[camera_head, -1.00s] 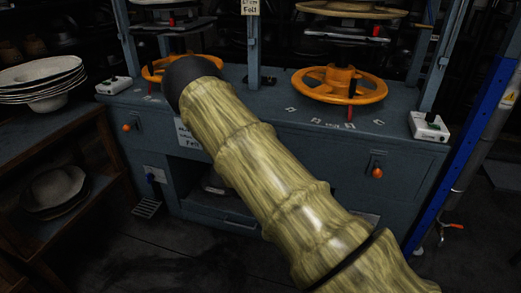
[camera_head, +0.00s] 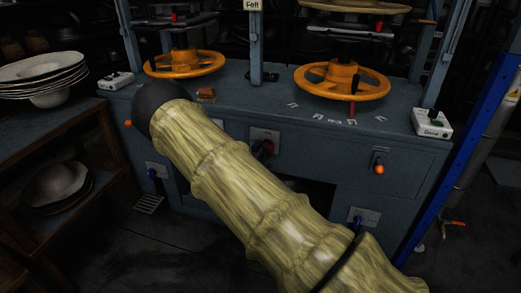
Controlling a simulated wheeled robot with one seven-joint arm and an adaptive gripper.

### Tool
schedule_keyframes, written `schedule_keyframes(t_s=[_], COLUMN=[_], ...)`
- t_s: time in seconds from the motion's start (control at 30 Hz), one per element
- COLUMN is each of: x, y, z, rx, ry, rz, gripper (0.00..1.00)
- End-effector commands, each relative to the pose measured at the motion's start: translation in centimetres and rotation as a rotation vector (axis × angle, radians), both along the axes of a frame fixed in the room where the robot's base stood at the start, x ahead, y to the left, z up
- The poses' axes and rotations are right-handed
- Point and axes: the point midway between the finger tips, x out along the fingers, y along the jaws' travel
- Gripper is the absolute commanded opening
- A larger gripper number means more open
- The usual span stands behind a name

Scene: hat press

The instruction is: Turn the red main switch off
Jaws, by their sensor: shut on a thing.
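My arm, with a wood-like surface and a black rounded end, crosses from lower right to upper left and covers the area below the switch. My gripper is not to be seen; the arm may be hiding it.
Two orange handwheels (camera_head: 343,82) stand on the bench. Blue switches (camera_head: 357,220) sit lower on the front. An orange knob (camera_head: 379,169) is at the right. A wooden shelf (camera_head: 110,155) with hats is at the left, and a blue post (camera_head: 462,150) at the right.

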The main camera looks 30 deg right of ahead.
Motion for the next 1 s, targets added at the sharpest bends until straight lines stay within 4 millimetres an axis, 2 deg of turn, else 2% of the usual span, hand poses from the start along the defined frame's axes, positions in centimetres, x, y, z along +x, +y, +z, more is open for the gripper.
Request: schedule_keyframes(t_s=[0.47,0.5,0.6,1.0], x=[0.0,0.0,-0.02,-0.27], y=[0.21,0.21,0.16,0.26], z=[-0.26,-0.26,-0.22,-0.12], rx=[-0.009,-0.009,-0.009,-0.009], ry=[0.015,0.015,0.015,0.013], rz=[0.003,0.003,0.002,0.0], gripper=[0.0,0.2,0.38,0.39])
